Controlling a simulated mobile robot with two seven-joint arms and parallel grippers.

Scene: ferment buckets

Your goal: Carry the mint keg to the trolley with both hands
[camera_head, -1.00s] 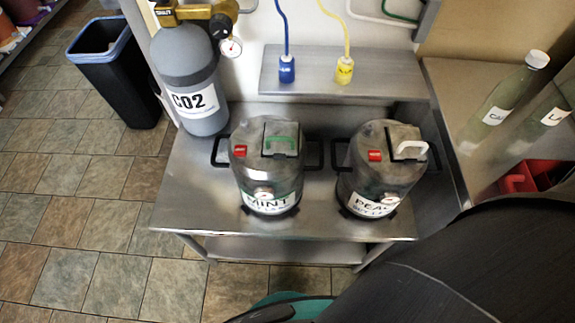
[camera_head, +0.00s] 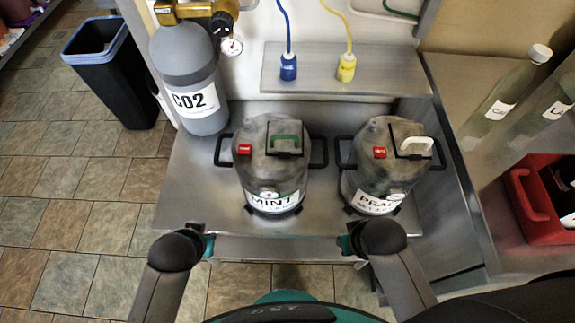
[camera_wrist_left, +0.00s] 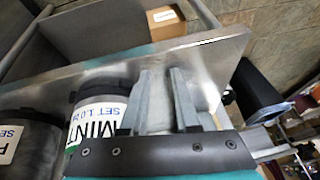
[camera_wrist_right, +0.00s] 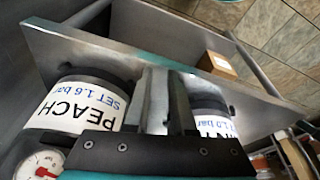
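The mint keg (camera_head: 271,170) stands upright on the steel table (camera_head: 190,195), with black handles (camera_head: 223,150) at its left and right sides and a green latch on its lid. My left gripper (camera_head: 209,243) is low at the table's front edge, left of the mint keg and apart from it. My right gripper (camera_head: 347,243) is at the front edge too, in front of the gap between the kegs. In the left wrist view the fingers (camera_wrist_left: 168,85) are parted and empty beside the mint label. In the right wrist view the fingers (camera_wrist_right: 164,85) are also parted and empty.
The peach keg (camera_head: 388,168) stands close to the right of the mint keg. A CO2 cylinder (camera_head: 190,75) stands behind left, and a steel shelf (camera_head: 315,72) lies behind. A red crate (camera_head: 535,200) and bottles are at the right. A black bin (camera_head: 120,75) stands on the floor at the left.

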